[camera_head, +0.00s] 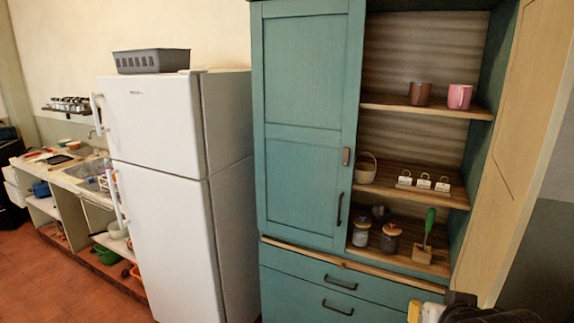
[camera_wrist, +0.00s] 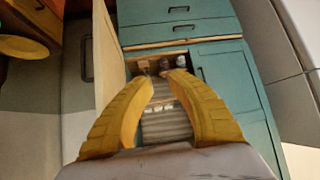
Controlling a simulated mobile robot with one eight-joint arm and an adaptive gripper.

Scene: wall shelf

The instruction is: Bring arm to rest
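My gripper (camera_wrist: 160,80) shows in the wrist view as two long yellow fingers. A gap lies between the fingertips and nothing is held in it, so it is open and empty. The fingers point toward the teal cabinet (camera_wrist: 180,32), which appears upside down in that view. In the head view only a yellow and dark part of my arm shows at the bottom right edge, in front of the cabinet (camera_head: 305,175). The rest of the arm is out of sight there.
Open cabinet shelves hold a brown mug (camera_head: 420,94), a pink mug (camera_head: 459,97), a small basket (camera_head: 366,168), two jars and a green-handled tool (camera_head: 427,226). A white fridge (camera_head: 165,190) stands left. A wooden door panel (camera_head: 525,150) stands open at right. Red floor at left is clear.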

